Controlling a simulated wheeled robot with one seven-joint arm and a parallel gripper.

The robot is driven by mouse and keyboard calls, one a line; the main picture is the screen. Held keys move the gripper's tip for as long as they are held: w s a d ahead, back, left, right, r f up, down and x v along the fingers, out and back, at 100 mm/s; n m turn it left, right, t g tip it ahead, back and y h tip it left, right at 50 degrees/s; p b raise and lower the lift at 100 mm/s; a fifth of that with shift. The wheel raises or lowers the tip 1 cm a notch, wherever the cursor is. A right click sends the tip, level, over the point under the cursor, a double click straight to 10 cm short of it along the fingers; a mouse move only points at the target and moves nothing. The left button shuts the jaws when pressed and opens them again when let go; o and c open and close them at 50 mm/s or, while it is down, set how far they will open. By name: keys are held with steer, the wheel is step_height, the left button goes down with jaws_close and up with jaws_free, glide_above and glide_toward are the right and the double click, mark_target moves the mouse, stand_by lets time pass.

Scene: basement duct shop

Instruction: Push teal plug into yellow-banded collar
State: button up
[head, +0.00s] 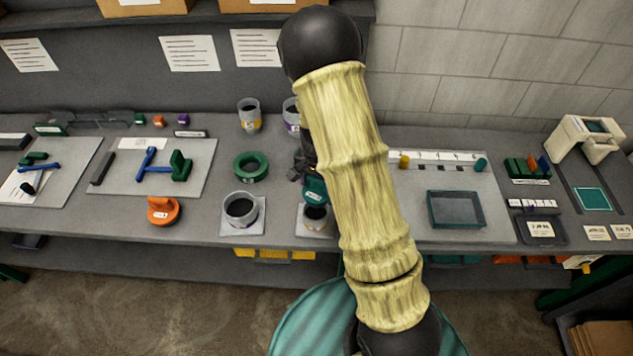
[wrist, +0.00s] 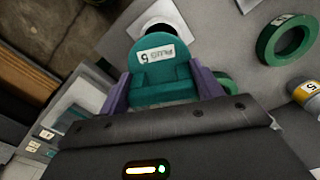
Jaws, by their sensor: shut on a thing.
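The teal plug (wrist: 160,75), with a white label, is between the two purple fingers of my gripper (wrist: 162,88), which is shut on it. In the head view the plug (head: 315,189) is just above and behind a grey collar (head: 317,226) on a pale square plate; my arm partly hides both. I cannot make out that collar's band, nor whether the plug touches it. A grey collar with a yellow band (head: 249,121) stands upright at the back of the bench; its yellow label also shows in the wrist view (wrist: 308,91).
A purple-banded collar (head: 241,211) stands left of the plug, and another (head: 291,117) at the back, partly hidden. A green ring (head: 250,167) lies between them. An orange knob-like part (head: 163,210) is further left. A shallow teal-edged tray (head: 456,210) is right of my arm.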

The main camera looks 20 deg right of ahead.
mark_target(316, 191)
steer(key=f+b, duration=0.2)
steer(key=f, duration=0.1)
steer(key=shift+a, duration=0.2)
steer(key=shift+f+b, duration=0.55)
steer(key=shift+f, duration=0.1)
steer(key=shift+f+b, duration=1.3)
steer(key=shift+f, duration=0.6)
steer(key=o, duration=1.4)
step_height(316, 191, up, 17)
steer(key=b, duration=0.1)
steer(key=shift+r+b, duration=0.2)
steer(key=shift+b, duration=0.2)
